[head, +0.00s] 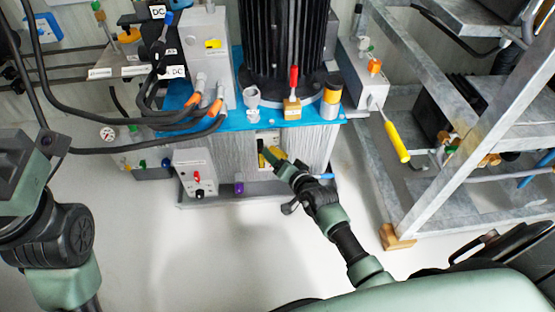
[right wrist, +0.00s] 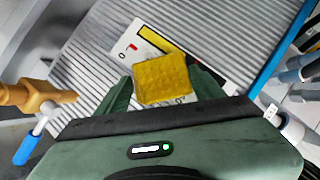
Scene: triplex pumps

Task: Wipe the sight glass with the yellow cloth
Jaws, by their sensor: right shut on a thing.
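The yellow cloth (right wrist: 163,79) is a small padded square held between the green fingers of my right gripper (right wrist: 162,92). In the head view my right gripper (head: 270,162) reaches to the grey ribbed front of the pump base, with yellow showing beside its fingers. A white plate with a red mark and dark markings (right wrist: 132,46), apparently the sight glass, lies on the ribbed wall behind the cloth. The cloth and fingers cover part of it. I cannot tell if the cloth touches it. My left arm is at the left edge of the head view; its fingers do not show.
A blue-topped base (head: 300,114) carries a black motor (head: 281,40). A grey box with knobs (head: 195,172) stands left of my right gripper. A yellow-handled lever (head: 397,143) and a metal rack (head: 470,120) stand at the right. Open floor (head: 230,245) lies in front.

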